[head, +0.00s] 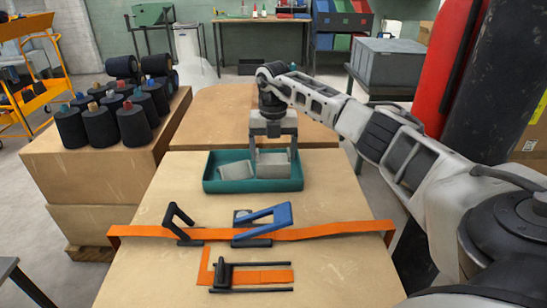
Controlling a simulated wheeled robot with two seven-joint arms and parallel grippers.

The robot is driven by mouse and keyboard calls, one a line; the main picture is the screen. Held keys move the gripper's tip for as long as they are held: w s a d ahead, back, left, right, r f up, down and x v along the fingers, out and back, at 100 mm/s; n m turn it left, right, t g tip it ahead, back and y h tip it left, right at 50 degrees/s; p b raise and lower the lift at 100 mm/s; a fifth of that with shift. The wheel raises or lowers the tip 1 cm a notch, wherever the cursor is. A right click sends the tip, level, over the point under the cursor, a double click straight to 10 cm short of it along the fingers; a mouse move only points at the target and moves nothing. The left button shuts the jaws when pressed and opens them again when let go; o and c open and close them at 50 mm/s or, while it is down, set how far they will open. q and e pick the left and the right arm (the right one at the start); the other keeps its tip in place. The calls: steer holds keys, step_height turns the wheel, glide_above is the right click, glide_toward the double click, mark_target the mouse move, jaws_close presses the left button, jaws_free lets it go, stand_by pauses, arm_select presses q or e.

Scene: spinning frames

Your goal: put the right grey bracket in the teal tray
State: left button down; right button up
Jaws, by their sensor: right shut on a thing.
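The teal tray (224,186) sits on the wooden table at the middle. My right gripper (272,151) reaches over it from the right and points down. It is shut on a grey bracket (272,166), which is in the right part of the tray area; the front wall hides its lower edge, so I cannot tell whether it touches the floor. Another grey bracket (237,172) lies tilted in the left part of the tray, close to the held one. My left gripper is not in view.
In front of the tray, an orange strap (335,232) crosses the table, with a black bracket (178,222) and a blue lever (265,222). Black rails (250,290) lie nearer. Dark yarn cones (102,125) stand on boxes at left. A red cylinder (450,60) stands at right.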

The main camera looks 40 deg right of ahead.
mark_target(273, 160)
steer(key=shift+f, duration=1.25)
steer(key=shift+f, duration=0.2)
steer(key=o, duration=0.9)
steer(key=shift+s, duration=0.1)
step_height(273, 160, up, 12)
steer(key=shift+r, duration=0.25)
steer(key=shift+f, duration=0.1)
